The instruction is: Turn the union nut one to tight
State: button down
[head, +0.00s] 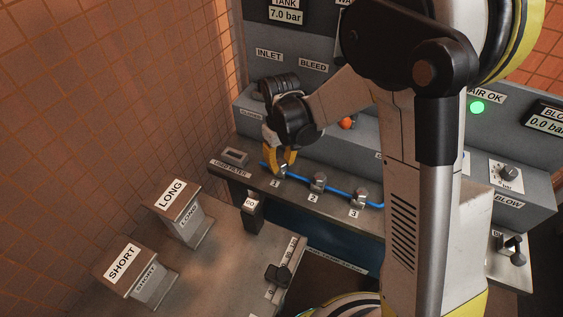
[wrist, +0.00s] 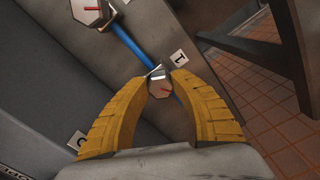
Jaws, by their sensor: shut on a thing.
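Union nut one (head: 282,172) is a small metal nut on the blue line, above the label 1. It also shows in the wrist view (wrist: 160,88), with a red mark on its face. My gripper (head: 279,163) points down at it, with its yellow fingers on either side. In the wrist view my gripper (wrist: 160,79) is shut on the nut, and the fingertips partly hide its sides. Nuts two (head: 319,181) and three (head: 361,197) sit further right along the blue pipe (head: 339,187).
The used filter slot (head: 235,156) lies left of nut one. The LONG block (head: 184,213) and SHORT block (head: 135,274) stand at the lower left. A dark post (head: 252,210) stands below the nut ledge. The grey step of the panel rises behind the nuts.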

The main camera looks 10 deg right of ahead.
aim_at(281, 163)
jog(key=m, duration=0.5)
dwell(0.6)
jog(key=c, duration=1.1)
grip_release()
notch_tip(281, 163, up, 12)
